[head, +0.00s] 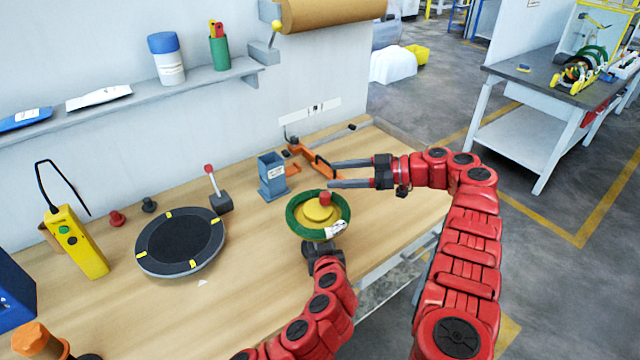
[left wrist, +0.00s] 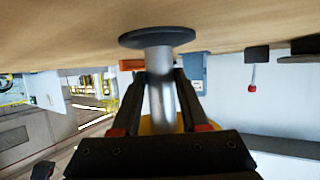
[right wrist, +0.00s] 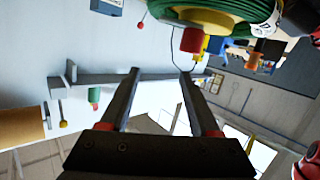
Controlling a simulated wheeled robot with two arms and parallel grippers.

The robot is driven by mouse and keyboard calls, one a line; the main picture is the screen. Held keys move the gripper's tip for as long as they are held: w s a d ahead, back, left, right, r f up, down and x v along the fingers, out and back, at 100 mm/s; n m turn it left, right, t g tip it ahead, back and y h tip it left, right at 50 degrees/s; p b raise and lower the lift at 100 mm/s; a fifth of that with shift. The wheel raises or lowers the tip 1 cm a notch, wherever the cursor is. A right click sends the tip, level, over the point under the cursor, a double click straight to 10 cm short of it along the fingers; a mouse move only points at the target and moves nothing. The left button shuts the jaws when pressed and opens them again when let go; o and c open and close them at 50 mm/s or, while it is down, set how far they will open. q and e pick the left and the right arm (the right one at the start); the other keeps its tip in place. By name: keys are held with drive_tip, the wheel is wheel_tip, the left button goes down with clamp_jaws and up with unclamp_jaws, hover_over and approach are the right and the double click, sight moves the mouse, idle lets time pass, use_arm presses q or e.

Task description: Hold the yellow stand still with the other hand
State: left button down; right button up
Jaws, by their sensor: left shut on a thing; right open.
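The yellow stand (head: 318,212) rises from the workbench with a red knob (head: 326,198) on top. A green coil (head: 293,222) lies around its yellow top, with a white tag at the front right. In the left wrist view, its silver post (left wrist: 160,85) rests on a dark round base (left wrist: 157,37). My left gripper (left wrist: 160,73) is shut on that post; in the head view its fingers are largely hidden below the coil. My right gripper (head: 331,174) is open and empty, just behind and above the coil. The coil also shows in the right wrist view (right wrist: 240,10).
A grey-blue holder (head: 271,178) and an orange tool (head: 312,158) stand behind the coil. A black turntable (head: 180,243) and a yellow handheld controller (head: 76,243) are to the left. A wall shelf (head: 110,105) runs above. Bare wood lies between turntable and stand.

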sight(343, 219)
drive_tip(key=w+d+f+n+t+h, duration=0.2)
drive_tip(key=w+d+f+t+h, duration=0.3)
drive_tip(key=d+f, duration=0.45)
drive_tip(key=s+r+m+t+h, duration=0.4)
drive_tip(key=s+r+m+t, duration=0.3)
drive_tip(key=s, duration=0.3)
drive_tip(key=s+a+f+m, duration=0.1)
drive_tip(key=a+m, duration=0.1)
drive_tip(key=s+a+m+y, duration=0.1)
drive_tip(key=s+a+m, duration=0.1)
drive_tip(key=a, duration=0.1)
drive_tip(key=s+a+f+m+y, duration=0.1)
drive_tip(key=s+a+m, duration=0.1)
drive_tip(key=a, duration=0.1)
drive_tip(key=shift+a+f+t, duration=0.2)
drive_tip(key=shift+f+t, duration=0.15)
drive_tip(key=shift+t, duration=0.05)
drive_tip(key=shift+a+y, duration=0.3)
drive_tip(key=shift+w+a, duration=0.25)
drive_tip(key=shift+w, duration=0.1)
drive_tip(key=x, duration=1)
drive_tip(key=shift+f, duration=0.1)
drive_tip(key=shift+w+a, duration=0.15)
drive_tip(key=shift+w, duration=0.35)
